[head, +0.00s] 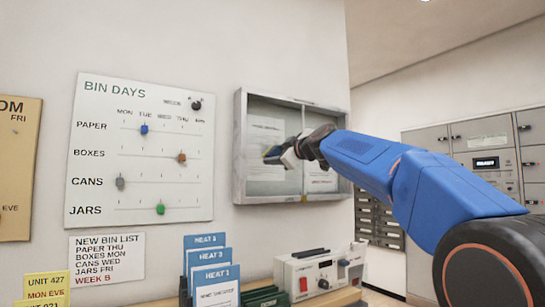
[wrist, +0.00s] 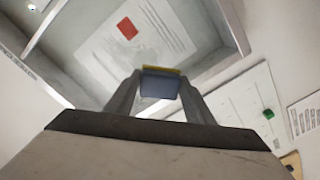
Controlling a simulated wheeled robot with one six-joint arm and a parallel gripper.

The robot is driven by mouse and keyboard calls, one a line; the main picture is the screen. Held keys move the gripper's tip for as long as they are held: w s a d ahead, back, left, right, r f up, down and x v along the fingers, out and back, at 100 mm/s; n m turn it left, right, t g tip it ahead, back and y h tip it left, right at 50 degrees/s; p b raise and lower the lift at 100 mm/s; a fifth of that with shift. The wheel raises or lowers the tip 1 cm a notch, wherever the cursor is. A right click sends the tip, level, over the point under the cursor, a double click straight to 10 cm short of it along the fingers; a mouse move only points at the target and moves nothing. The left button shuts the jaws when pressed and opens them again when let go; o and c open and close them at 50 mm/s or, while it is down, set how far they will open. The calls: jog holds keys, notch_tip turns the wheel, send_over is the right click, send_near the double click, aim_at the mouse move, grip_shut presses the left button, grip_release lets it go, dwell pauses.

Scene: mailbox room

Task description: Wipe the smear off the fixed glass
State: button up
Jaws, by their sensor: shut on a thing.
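A wall-mounted glass-fronted case (head: 239,150) hangs right of the bin days board, with two panes side by side and papers behind them. The left pane (head: 258,115) also fills the upper wrist view (wrist: 85,65), where a white sheet with a red square shows behind it. I cannot make out a smear, nor tell which pane is fixed. My gripper (head: 283,155) is in front of the left pane, shut on a small blue-grey pad with a yellow edge. The pad (wrist: 160,84) sits between the fingers in the wrist view. Whether it touches the glass is unclear.
The bin days board (head: 140,150) with coloured sliders is left of the case. Below, a shelf holds blue heat cards (head: 215,285) and a white box with a red switch (head: 318,275). Grey lockers (head: 425,140) stand at right.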

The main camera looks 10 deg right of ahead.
aim_at(260, 149)
jog(key=shift+x, duration=2.9)
jog(key=shift+x, duration=0.95)
jog(key=shift+d, duration=0.15)
jog(key=shift+w+d+r, duration=0.8)
jog(key=shift+w+d, duration=0.9)
jog(key=shift+d, duration=3.1)
jog(key=shift+s+a, duration=0.5)
jog(key=shift+a, duration=1.15)
jog(key=shift+s+a, duration=0.55)
jog(key=shift+a, duration=1.15)
jog(key=shift+s+a, duration=0.5)
jog(key=shift+a, duration=1.15)
jog(key=shift+r, duration=0.75)
jog(key=shift+c, duration=0.3)
jog(key=shift+w+d, duration=0.2)
jog(key=shift+d, duration=0.75)
jog(key=shift+w+d, duration=0.2)
jog(key=shift+d, duration=0.75)
